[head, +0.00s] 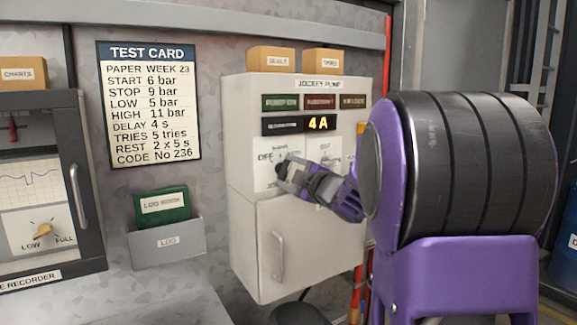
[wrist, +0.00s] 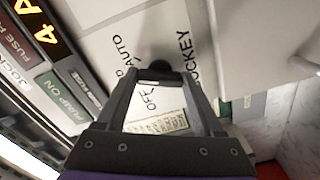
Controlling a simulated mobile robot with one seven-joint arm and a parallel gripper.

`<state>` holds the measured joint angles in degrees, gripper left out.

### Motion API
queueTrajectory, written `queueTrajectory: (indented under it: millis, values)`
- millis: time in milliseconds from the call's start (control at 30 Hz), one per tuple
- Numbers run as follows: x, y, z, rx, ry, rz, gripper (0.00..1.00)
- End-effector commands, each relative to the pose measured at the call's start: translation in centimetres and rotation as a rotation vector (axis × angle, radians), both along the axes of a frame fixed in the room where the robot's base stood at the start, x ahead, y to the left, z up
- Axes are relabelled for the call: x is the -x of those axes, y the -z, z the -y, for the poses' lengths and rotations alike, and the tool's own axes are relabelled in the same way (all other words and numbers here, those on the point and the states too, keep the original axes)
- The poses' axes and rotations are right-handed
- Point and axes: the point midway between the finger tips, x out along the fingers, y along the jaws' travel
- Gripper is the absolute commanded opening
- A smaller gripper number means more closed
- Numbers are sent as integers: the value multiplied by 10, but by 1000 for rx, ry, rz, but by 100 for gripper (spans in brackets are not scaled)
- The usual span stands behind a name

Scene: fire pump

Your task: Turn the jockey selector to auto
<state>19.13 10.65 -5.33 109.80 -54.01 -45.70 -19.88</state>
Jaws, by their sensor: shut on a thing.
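The jockey selector is a small dark knob (wrist: 160,68) on a white plate in the wrist view. The plate carries OFF, AUTO, a partly hidden word ending in D, and JOCKEY. My gripper (wrist: 161,80) is shut on the knob, with its fingertips at either side of it. The knob's pointing direction cannot be made out. In the head view my gripper (head: 286,170) reaches from the right to the white jockey pump panel (head: 240,130) and covers most of the selector. OFF shows to its left.
The panel's ammeter display (head: 318,124) reads 4A above the selector. A test card (head: 150,105) hangs at the left, over a green log book (head: 162,207) in a grey holder (head: 167,243). A cabinet handle (head: 279,256) sticks out below my gripper.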

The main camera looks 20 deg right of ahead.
Motion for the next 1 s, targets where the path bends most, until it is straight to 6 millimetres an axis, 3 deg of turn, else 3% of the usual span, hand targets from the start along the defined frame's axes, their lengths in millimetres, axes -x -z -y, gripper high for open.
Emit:
queueTrajectory:
  millis: [500, 1000]
  values:
    - [0, -3, -1, -352, -1, -66, 13]
    - [0, -2, -1, -430, -3, -80, 13]
